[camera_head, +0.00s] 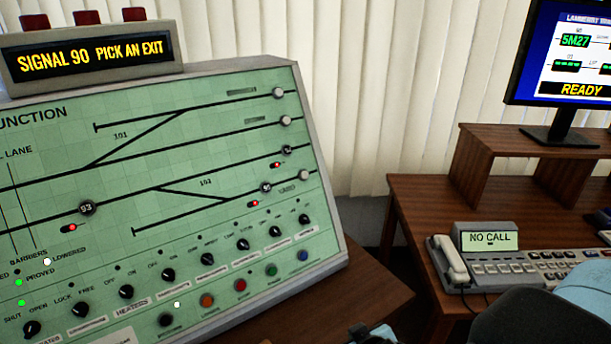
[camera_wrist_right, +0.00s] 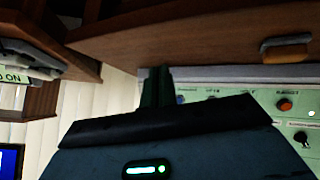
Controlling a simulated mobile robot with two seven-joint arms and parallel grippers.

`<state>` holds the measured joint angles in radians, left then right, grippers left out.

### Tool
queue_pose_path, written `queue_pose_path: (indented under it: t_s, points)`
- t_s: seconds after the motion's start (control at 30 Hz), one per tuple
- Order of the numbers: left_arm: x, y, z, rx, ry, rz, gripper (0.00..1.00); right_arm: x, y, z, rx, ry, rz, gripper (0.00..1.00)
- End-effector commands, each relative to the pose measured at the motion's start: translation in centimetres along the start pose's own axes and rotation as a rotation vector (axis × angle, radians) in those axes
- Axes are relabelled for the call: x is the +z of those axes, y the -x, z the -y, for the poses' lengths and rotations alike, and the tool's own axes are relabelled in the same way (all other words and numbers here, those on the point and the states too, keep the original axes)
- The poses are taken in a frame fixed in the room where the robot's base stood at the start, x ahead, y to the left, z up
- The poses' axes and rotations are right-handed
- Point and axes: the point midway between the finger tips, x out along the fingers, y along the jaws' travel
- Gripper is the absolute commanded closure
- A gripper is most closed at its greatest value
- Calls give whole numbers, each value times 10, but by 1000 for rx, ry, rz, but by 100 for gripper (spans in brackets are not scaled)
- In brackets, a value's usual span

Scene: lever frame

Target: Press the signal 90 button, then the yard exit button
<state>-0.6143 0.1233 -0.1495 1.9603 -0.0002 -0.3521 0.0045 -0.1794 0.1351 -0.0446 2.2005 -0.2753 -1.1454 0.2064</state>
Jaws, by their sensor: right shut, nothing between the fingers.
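The green panel (camera_head: 225,125) slopes on the left in the head view. The yard exit button (camera_head: 304,175) is a pale round knob at its right edge, beside a small blurred label. Two dark signal buttons sit left of it, an upper one (camera_head: 287,150) and a lower one (camera_head: 266,187), which seems to be signal 90; their numbers are hard to read. The display (camera_head: 90,55) reads "SIGNAL 90 PICK AN EXIT". My right gripper (camera_wrist_right: 157,86) is shut and empty in the wrist view, apart from the buttons. My left gripper is out of view.
A brown desk (camera_head: 420,205) on the right carries a phone console (camera_head: 490,255) reading "NO CALL" and a monitor (camera_head: 565,55) reading "READY". Several dark knobs and coloured buttons line the panel's lower edge. Blinds hang behind. There is free space between panel and desk.

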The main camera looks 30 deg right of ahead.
Motion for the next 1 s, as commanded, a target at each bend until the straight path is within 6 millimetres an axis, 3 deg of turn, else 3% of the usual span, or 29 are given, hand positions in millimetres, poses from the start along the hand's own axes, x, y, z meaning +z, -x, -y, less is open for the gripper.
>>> queue_pose_path:
  t_s: [0.03, 0.23, 0.4, 0.5, 0.6, 0.7, 0.8, 1.0]
  points:
    - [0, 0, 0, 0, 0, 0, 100, -29, -10, -9, 34, -19, -74, 100]
    - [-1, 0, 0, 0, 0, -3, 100, -141, -33, -46, 152, -81, -382, 100]
    - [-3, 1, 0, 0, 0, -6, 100, -235, -31, -76, 220, -110, -633, 100]
    - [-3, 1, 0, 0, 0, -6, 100, -280, -24, -89, 245, -116, -756, 100]
    - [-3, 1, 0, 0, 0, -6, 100, -313, -16, -98, 257, -116, -847, 100]
    - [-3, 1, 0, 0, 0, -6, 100, -334, -10, -104, 263, -113, -905, 100]
    - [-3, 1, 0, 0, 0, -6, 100, -344, -6, -106, 266, -112, -933, 100]
    - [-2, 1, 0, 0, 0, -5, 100, -346, -6, -107, 266, -111, -939, 100]
